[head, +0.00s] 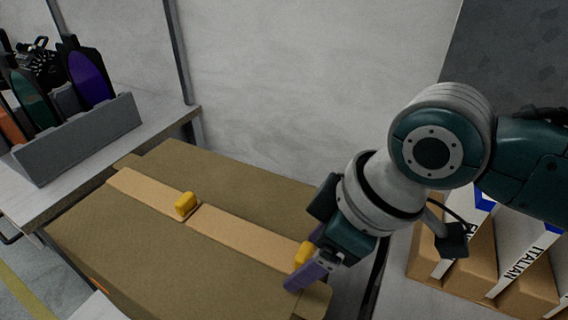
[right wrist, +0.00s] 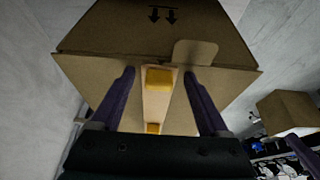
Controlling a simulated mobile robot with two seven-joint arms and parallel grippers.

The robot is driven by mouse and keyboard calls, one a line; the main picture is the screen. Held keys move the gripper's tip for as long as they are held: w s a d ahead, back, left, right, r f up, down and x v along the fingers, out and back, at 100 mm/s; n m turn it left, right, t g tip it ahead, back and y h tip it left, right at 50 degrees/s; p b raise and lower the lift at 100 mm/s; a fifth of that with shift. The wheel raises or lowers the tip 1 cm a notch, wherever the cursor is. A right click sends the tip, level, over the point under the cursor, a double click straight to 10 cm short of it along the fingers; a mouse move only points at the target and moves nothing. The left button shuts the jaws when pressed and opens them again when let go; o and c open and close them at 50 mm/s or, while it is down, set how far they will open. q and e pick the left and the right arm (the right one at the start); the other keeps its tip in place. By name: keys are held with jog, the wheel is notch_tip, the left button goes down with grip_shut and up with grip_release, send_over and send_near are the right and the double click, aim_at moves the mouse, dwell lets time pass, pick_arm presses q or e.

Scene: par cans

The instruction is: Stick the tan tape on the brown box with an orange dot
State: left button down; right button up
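The brown box (head: 120,235) lies in front of me, with an orange mark (head: 100,285) low at its near left edge. The tan tape (head: 240,232) runs along its top in two sections that meet near a yellow-orange tab (head: 186,204). A second yellow-orange tab (head: 303,254) is near the right end. My right gripper (head: 308,270) is at that end, its purple fingers apart. In the right wrist view the gripper (right wrist: 159,73) has a tab (right wrist: 158,79) between its fingers, with gaps on both sides.
A grey rack (head: 80,140) with coloured panels stands on a light table (head: 165,115) at the left. Cardboard bins (head: 470,275) with lettered white dividers are at the right, close to my right arm. A grey wall is behind the box.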

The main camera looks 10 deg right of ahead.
jog(key=shift+o, duration=0.8)
jog(key=shift+r, duration=0.1)
jog(key=p+v, duration=0.2)
jog(key=v, duration=0.8)
jog(key=s+a+m+p, duration=0.2)
jog(key=s, duration=0.3)
jog(key=s+d+r+m+h+p, duration=0.1)
jog(key=s+d+m+h+p, duration=0.25)
jog(key=s+d+m, duration=0.5)
notch_tip(320, 180, up, 38)
jog(key=d+n+t+p, duration=0.1)
jog(key=p, duration=3.5)
jog(key=shift+s+d+n+p, duration=0.15)
jog(key=shift+s+n+p, duration=0.25)
jog(key=shift+s, duration=0.1)
